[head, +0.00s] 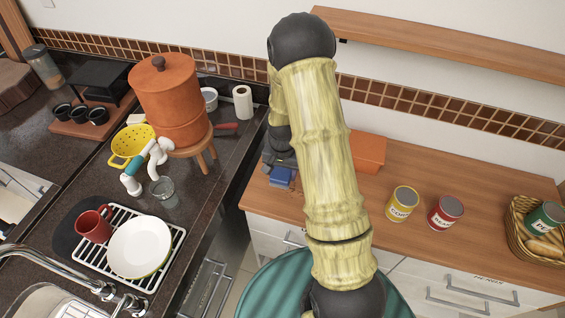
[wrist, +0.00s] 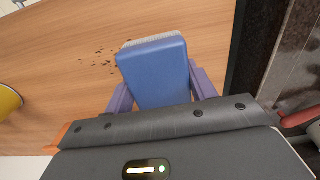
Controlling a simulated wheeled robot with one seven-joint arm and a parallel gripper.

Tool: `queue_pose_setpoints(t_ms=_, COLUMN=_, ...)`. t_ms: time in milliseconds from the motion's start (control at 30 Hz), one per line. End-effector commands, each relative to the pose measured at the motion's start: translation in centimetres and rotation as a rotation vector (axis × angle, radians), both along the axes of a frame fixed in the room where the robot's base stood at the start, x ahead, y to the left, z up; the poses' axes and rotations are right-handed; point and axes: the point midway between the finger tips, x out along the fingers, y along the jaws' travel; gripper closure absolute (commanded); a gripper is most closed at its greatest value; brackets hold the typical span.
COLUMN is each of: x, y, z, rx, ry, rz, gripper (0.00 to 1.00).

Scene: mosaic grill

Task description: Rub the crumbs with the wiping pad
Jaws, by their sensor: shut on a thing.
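A blue wiping pad (wrist: 155,70) with a pale bristly or fibrous front edge is between the purple fingers of my gripper (wrist: 158,88) in the wrist view. My gripper is shut on it. Dark crumbs (wrist: 98,58) lie scattered on the wooden counter, just left of the pad's front end. In the head view my gripper (head: 282,178) and the blue pad (head: 281,180) are over the left end of the wooden counter, partly hidden by my arm. Whether the pad touches the counter is unclear.
An orange box (head: 369,152) stands behind my arm on the wooden counter (head: 455,185). A yellow can (head: 402,204), a red can (head: 445,212) and a basket (head: 522,228) stand to the right. The dark counter (head: 215,185) with dish rack lies left. A shelf (head: 440,45) hangs above.

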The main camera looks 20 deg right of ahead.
Motion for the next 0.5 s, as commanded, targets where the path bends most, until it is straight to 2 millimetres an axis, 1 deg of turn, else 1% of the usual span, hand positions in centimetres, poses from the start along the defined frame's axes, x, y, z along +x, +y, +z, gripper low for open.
queue_pose_setpoints(t_ms=33, x=0.0, y=0.0, z=0.9, rx=-0.001, ry=-0.001, rz=0.0, gripper=0.69)
queue_pose_setpoints(t_ms=200, x=0.0, y=0.0, z=2.2, rx=-0.001, ry=-0.001, rz=-0.001, gripper=0.69)
queue_pose_setpoints(t_ms=333, x=0.0, y=0.0, z=2.6, rx=0.0, ry=0.0, rz=-0.001, gripper=0.69)
queue_pose_setpoints(t_ms=500, x=0.0, y=-0.1, z=2.5, rx=0.0, ry=0.0, rz=-0.003, gripper=0.69)
